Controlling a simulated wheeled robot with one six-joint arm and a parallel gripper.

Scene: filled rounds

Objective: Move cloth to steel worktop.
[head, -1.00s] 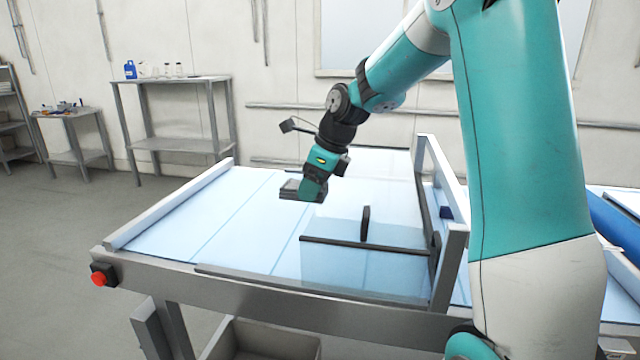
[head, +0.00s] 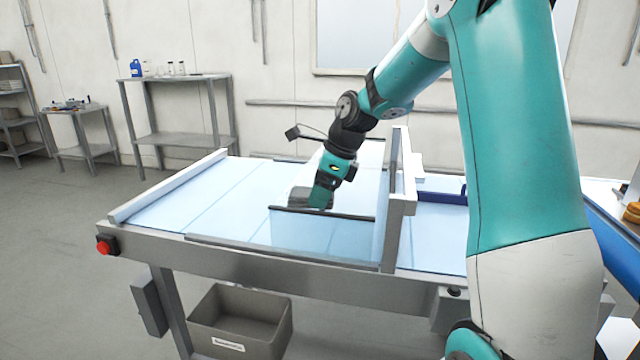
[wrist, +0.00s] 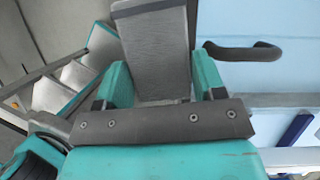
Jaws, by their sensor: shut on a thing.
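My gripper (head: 322,198) is over the pale blue surface (head: 190,200) of the large metal-framed table, behind a clear panel (head: 322,236). In the wrist view my gripper (wrist: 160,78) has its teal fingers shut on a grey, fabric-textured flat piece, which looks like the cloth (wrist: 154,45). The cloth also shows as a grey patch at the fingers in the head view (head: 299,197). A grey metal bench (head: 178,77) stands at the back left by the wall; I cannot tell whether it is the steel worktop.
Bottles (head: 137,68) stand on the back bench. A smaller table (head: 72,108) with small items is left of it. A light upright frame (head: 396,200) rises right of my gripper. A grey bin (head: 240,318) is under the big table. The left floor is clear.

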